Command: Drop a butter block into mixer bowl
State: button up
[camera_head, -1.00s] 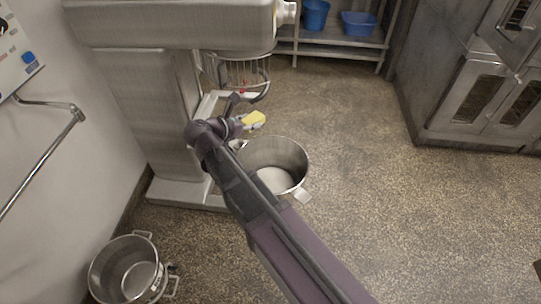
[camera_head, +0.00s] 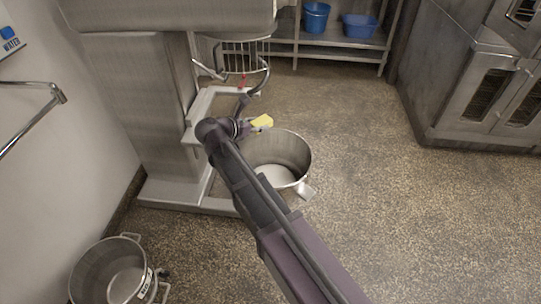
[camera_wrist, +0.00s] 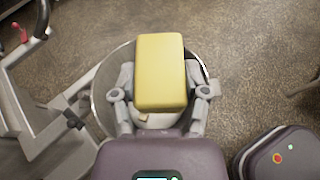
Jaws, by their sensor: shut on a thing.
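A yellow butter block (camera_head: 262,122) is held in my gripper (camera_head: 250,127), near the far rim of the mixer bowl. In the wrist view the butter block (camera_wrist: 160,72) sits between the two fingers of my gripper (camera_wrist: 160,95), which is shut on it. The mixer bowl (camera_head: 294,150) is a steel bowl at the foot of the mixer, with its open top up. In the wrist view the bowl's rim (camera_wrist: 97,100) shows behind and below the block. My arm hides the bowl's near left side in the head view.
The large steel mixer (camera_head: 125,100) stands at left, with a wire guard (camera_head: 245,62) above and behind the bowl. A second steel pot (camera_head: 110,275) is on the floor at lower left. An oven (camera_head: 485,95) stands at right. Speckled floor (camera_head: 400,220) is clear at right.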

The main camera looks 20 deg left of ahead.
jog(key=w+f+b, duration=0.4)
jog(key=f+b, duration=0.4)
jog(key=w+d+f+m+b, duration=0.1)
jog(key=w+f+b, duration=0.2)
jog(key=f+b, duration=0.4)
jog(key=shift+w+d+f+g+h+b, duration=0.2)
jog(key=shift+w+f+g+h+b, duration=0.15)
jog(key=shift+f, duration=0.6)
jog(key=shift+f+b, duration=3)
jog(key=o, duration=1.2)
jog(key=shift+o, duration=0.2)
jog(key=shift+r, duration=0.25)
